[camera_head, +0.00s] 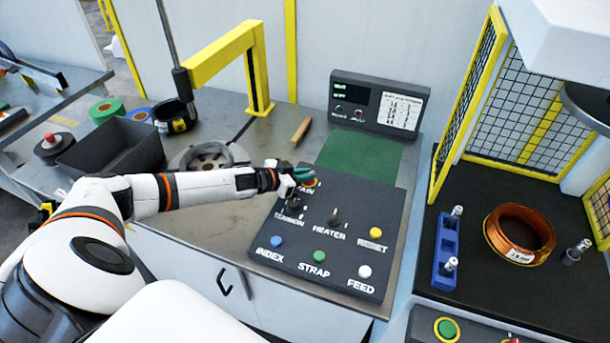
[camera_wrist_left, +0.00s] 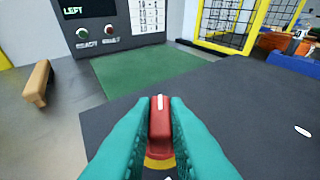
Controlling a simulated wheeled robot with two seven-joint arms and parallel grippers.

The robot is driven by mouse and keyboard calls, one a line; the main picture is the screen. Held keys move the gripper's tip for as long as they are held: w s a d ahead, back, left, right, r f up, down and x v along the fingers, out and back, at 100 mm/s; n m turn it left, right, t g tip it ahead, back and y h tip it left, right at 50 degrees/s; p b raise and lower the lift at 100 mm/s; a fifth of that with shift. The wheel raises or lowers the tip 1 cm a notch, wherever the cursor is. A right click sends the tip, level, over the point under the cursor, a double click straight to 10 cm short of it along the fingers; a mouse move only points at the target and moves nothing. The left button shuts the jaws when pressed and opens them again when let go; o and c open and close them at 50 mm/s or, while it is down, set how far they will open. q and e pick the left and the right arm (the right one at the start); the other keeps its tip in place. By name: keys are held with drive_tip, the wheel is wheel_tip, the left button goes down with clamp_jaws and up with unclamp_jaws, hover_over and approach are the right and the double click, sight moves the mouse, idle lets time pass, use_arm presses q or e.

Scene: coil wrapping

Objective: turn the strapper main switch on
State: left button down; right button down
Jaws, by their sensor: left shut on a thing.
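The strapper panel (camera_head: 338,262) is a dark sloped box with labelled controls. The main switch (camera_wrist_left: 160,126) is a red rotary knob on a yellow base, with a white mark on its top. In the left wrist view the mark points away from me, toward the green mat. My left gripper (camera_head: 303,177) is at the panel's upper left corner by the MAIN label. Its teal fingers (camera_wrist_left: 160,130) are shut on the knob, one on each side. In the head view the gripper hides most of the knob. My right gripper is not in view.
TENSION and HEATER (camera_head: 334,217) knobs and several coloured buttons lie close by on the panel. A green mat (camera_head: 360,157) and a display box (camera_head: 379,104) are behind it. A wooden piece (camera_head: 301,130) lies behind the gripper. A yellow arch (camera_head: 228,60) stands further back.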

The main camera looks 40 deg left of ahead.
use_arm(q)
drive_tip(key=shift+w+a+m+g+h+b, duration=0.15)
drive_tip(key=shift+a+m+g+h+b, duration=0.1)
drive_tip(key=shift+m+h, duration=0.3)
drive_tip(key=shift+w+a+m+g+h+b, duration=0.1)
drive_tip(key=shift+m+g+h+b, duration=0.1)
drive_tip(key=shift+m+h, duration=0.35)
drive_tip(key=shift+m+g+h+b, duration=0.65)
drive_tip(key=shift+m+h, duration=0.15)
drive_tip(key=shift+h, duration=0.1)
drive_tip(key=m+g+h+b, duration=0.1)
drive_tip(key=m+g+b, duration=0.1)
drive_tip(key=b, duration=0.2)
drive_tip(key=m+g+h+b, duration=0.1)
drive_tip(key=m+g+b, duration=0.1)
drive_tip(key=b, duration=0.2)
drive_tip(key=m+g+h+b, duration=0.2)
drive_tip(key=b, duration=0.2)
drive_tip(key=shift+w+a+f, duration=0.15)
drive_tip(key=shift+w+f, duration=0.05)
drive_tip(key=shift+w, duration=0.15)
drive_tip(key=shift+r+m+g+b, duration=0.2)
drive_tip(key=shift+m+g+b, duration=0.4)
drive_tip(key=shift+b, duration=0.15)
drive_tip(key=c, duration=1.4)
unclamp_jaws()
drive_tip(key=shift+c, duration=0.2)
